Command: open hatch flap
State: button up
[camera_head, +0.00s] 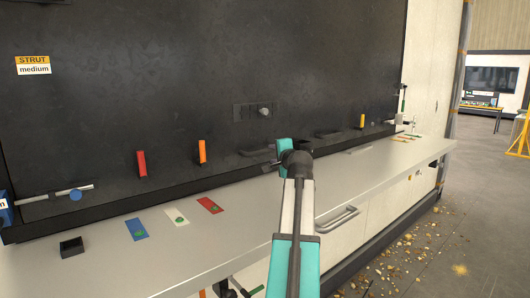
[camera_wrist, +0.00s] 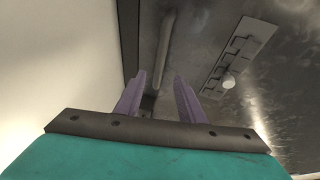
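A large dark panel (camera_head: 330,55) stands upright behind the counter. I cannot tell for sure which part of it is the hatch flap; it looks closed. Low on it is a dark bar handle (camera_head: 256,150), with a slotted plate and round pale knob (camera_head: 264,111) above. My gripper (camera_head: 270,164) is low by the panel, near that handle and partly hidden by my wrist. In the wrist view, the purple fingers of my gripper (camera_wrist: 158,98) are apart. The bar (camera_wrist: 166,48) lies beyond them, and the knob (camera_wrist: 228,82) is to the right. No grip is visible.
The pale counter (camera_head: 100,265) runs below the panel, with a blue card (camera_head: 136,229), a red card (camera_head: 210,205) and a small black box (camera_head: 72,247). A red lever (camera_head: 142,163) and an orange lever (camera_head: 202,151) stick out left. Debris (camera_head: 400,255) litters the floor at right.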

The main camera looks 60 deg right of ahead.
aim_at(266, 151)
jog(key=shift+p+x, duration=1.5)
jog(key=shift+x, duration=4.6)
jog(key=shift+s, duration=0.1)
grip_shut()
